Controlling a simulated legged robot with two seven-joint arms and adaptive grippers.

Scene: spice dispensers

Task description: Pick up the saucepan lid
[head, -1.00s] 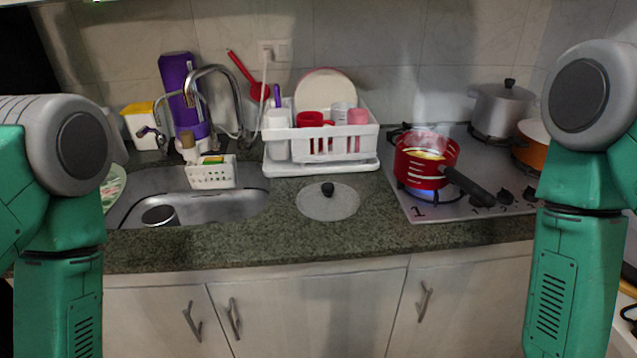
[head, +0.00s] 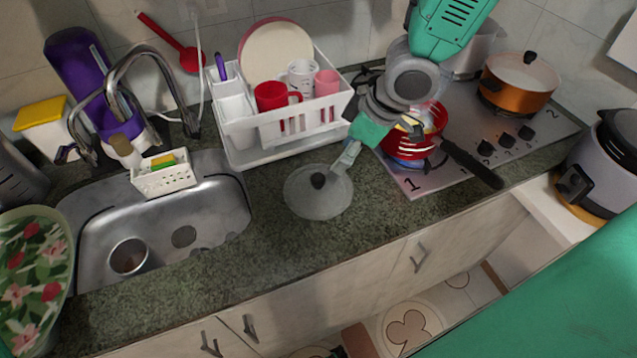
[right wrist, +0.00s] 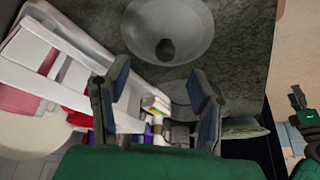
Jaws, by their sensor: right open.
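The saucepan lid (head: 325,206), a round glass disc with a black knob (head: 318,181), lies flat on the counter between the dish rack and the stove. My right gripper (head: 347,160) is open and empty, just above the lid's far right edge in the head view. In the right wrist view the lid (right wrist: 185,22) and its knob (right wrist: 165,50) show beyond the spread fingers (right wrist: 160,70), apart from them. What seems to be my left gripper (right wrist: 299,112) shows at the right edge there. Its jaw state is unclear.
A white dish rack (head: 235,125) with cups stands behind the lid. The red saucepan (head: 404,150) sits on the stove (head: 415,184), its black handle pointing forward right. The sink (head: 215,212) is at left. Bare counter (head: 300,245) lies in front of the lid.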

